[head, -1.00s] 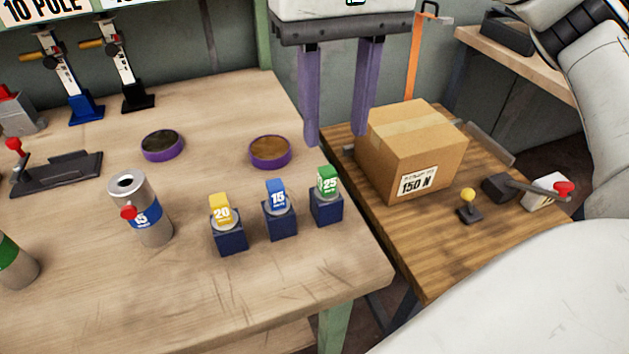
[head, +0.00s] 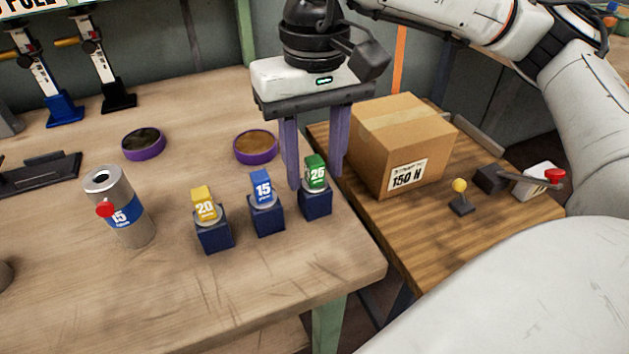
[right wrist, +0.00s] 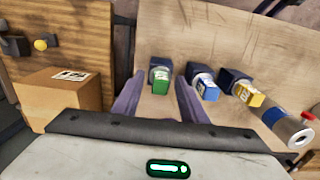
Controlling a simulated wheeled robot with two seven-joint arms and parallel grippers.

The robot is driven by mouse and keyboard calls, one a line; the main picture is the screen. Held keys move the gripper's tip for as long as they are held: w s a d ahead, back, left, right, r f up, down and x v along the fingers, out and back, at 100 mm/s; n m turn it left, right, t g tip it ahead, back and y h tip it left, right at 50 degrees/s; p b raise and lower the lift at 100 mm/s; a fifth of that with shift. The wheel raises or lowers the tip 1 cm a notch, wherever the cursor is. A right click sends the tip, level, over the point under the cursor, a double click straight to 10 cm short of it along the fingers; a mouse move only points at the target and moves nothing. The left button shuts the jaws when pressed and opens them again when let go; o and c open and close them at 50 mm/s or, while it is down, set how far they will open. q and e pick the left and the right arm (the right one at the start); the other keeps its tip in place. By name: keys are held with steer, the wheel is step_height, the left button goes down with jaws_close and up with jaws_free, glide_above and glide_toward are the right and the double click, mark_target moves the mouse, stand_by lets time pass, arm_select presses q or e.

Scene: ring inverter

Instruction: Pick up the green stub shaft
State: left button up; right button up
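The green stub shaft (head: 316,172), marked 25, stands upright in a dark blue block at the right end of a row of three; it also shows in the right wrist view (right wrist: 160,82). My right gripper (head: 315,182) points down with its purple fingers apart and empty. In the head view its fingers appear on either side of the green shaft, seemingly behind it. In the right wrist view the shaft lies beyond the fingertips, roughly between them, and no contact shows. My left gripper is out of view.
The blue 15 shaft (head: 263,189) and yellow 20 shaft (head: 205,206) stand just left in their own blocks. A grey cylinder (head: 121,207) and two purple-rimmed dishes are further left and back. A cardboard box (head: 402,143) stands close on the right on a wooden bench (head: 435,245).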

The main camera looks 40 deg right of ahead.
jaws_close()
steer(key=shift+r, duration=0.1)
